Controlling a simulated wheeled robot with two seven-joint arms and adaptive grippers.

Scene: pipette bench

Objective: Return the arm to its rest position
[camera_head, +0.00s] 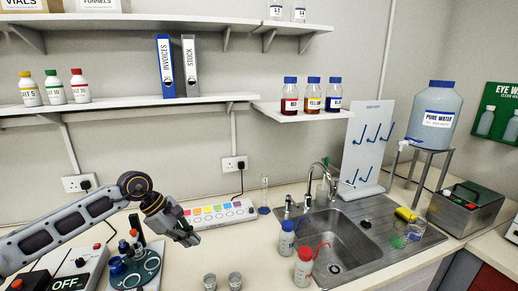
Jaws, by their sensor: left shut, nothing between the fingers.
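My left arm comes in from the left edge, and its gripper (188,237) hangs over the worktop left of the sink. The gripper is shut and empty, pointing down and to the right. It covers the left part of a white strip with coloured squares (236,212). My right gripper is not in view.
Below my left arm stand a round dark device with knobs (143,271) and a box marked OFF (72,282). Wash bottles (304,267) stand beside the sink (345,250). Shelves (130,106) run above.

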